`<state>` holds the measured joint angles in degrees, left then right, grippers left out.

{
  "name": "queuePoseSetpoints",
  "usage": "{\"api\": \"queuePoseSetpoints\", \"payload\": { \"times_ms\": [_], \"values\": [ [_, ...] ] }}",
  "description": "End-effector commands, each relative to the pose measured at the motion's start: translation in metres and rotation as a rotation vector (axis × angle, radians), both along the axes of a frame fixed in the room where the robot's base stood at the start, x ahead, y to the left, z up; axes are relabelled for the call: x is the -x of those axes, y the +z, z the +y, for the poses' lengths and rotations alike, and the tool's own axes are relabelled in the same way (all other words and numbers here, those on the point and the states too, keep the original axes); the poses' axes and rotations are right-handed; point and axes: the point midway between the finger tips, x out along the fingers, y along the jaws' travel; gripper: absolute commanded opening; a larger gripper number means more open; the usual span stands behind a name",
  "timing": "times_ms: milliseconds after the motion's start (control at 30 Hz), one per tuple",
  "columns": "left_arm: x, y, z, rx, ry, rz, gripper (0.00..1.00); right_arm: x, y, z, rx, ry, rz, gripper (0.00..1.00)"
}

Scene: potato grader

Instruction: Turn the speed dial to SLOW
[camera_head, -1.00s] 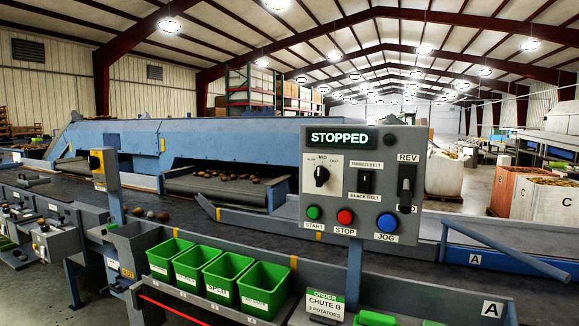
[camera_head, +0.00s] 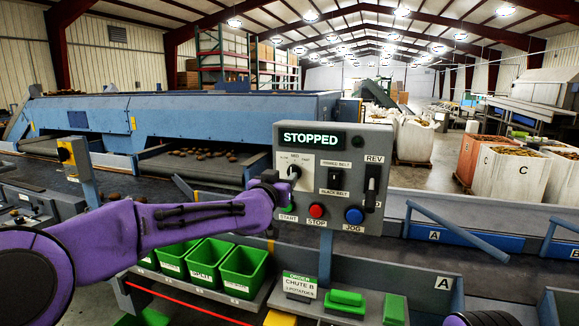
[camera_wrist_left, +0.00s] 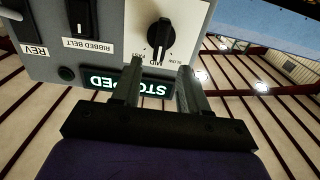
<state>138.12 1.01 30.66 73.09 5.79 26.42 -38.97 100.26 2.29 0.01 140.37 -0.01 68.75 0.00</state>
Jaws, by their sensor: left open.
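The speed dial (camera_head: 294,171) is a black knob on a white plate at the upper left of the grey control panel (camera_head: 370,217). In the left wrist view the panel appears upside down and the dial (camera_wrist_left: 158,38) lies just beyond the fingertips. Its grip runs roughly in line with the MID label; SLOW is printed beside it. My left gripper (camera_wrist_left: 159,70) is open and empty, its fingers spread to either side of the dial's line. In the head view the left gripper (camera_head: 282,186) is at the dial's lower left, partly covering the plate. I cannot tell whether it touches.
The display (camera_head: 312,139) reads STOPPED. Green START, red STOP (camera_head: 317,210) and blue JOG (camera_head: 354,215) buttons sit below the dial. A black belt switch (camera_head: 335,180) and a REV lever (camera_head: 371,186) are to its right. Green bins (camera_head: 245,273) stand below my left arm.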

Motion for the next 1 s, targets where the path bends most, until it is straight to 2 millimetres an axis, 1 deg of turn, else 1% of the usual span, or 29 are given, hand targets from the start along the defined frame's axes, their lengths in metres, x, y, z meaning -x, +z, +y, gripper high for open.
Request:
{"api": "queuePoseSetpoints", "payload": {
  "times_ms": [33,200,300,433,667,700,767,800,833,1000],
  "values": [
    [-0.011,0.004,-0.004,0.001,0.000,0.003,0.44,0.000,0.013,0.000,0.000,0.000,0.000,0.43],
    [-0.037,0.002,-0.012,0.001,0.001,0.003,0.44,0.000,0.026,0.000,0.000,0.000,0.000,0.43],
    [-0.046,0.002,-0.015,0.001,0.001,0.003,0.44,0.000,0.031,0.000,0.000,0.000,0.000,0.43],
    [-0.051,0.000,-0.016,0.001,0.001,0.003,0.44,0.000,0.033,0.000,0.000,0.000,0.000,0.43],
    [-0.052,-0.001,-0.017,0.001,0.001,0.001,0.44,0.000,0.032,0.000,0.000,0.000,0.000,0.43],
    [-0.052,-0.001,-0.017,0.000,0.001,0.002,0.40,0.000,0.032,0.000,0.000,0.000,0.000,0.43],
    [-0.052,-0.001,-0.017,0.000,0.001,0.002,0.21,0.000,0.032,0.000,0.000,0.000,0.000,0.43],
    [-0.052,-0.001,-0.017,0.000,0.001,0.002,0.08,0.000,0.032,0.000,0.000,0.000,0.000,0.43],
    [-0.052,-0.001,-0.017,0.000,0.001,0.002,0.00,0.000,0.032,0.000,0.000,0.000,0.000,0.43],
    [-0.052,-0.001,-0.017,0.001,0.001,0.003,0.00,0.000,0.032,0.000,0.000,0.000,0.000,0.43]
  ]
}}
